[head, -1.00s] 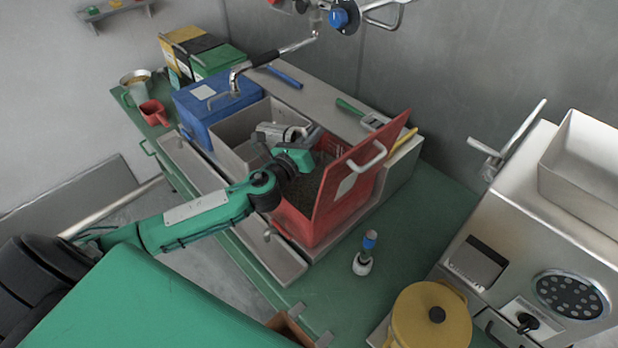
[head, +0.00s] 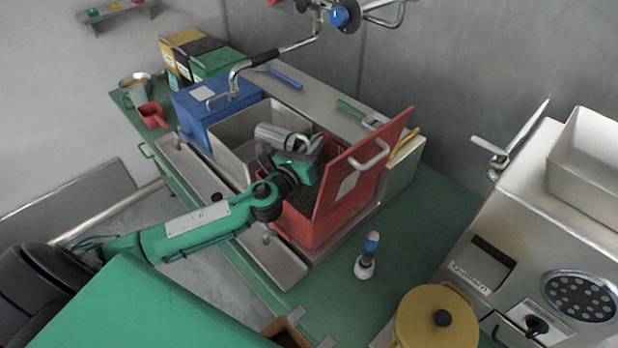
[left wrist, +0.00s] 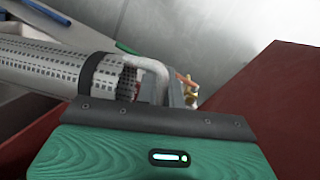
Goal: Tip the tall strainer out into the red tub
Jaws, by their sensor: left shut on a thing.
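The tall strainer (head: 272,137) is a perforated metal cylinder, tipped onto its side over the near rim of the grey bin and the red tub. My left gripper (head: 309,158) is shut on its handle side, above the tub. In the left wrist view the strainer (left wrist: 42,66) lies nearly level at the left, with a dark band and a pale bent handle (left wrist: 157,76). The red tub (head: 304,229) holds dark, grainy stuff; its red lid (head: 355,178) stands tilted up on the right. The strainer's inside is hidden. My right gripper is out of view.
The grey bin (head: 233,152) and blue box (head: 196,112) stand left of the tub. The raised lid is close beside my gripper.

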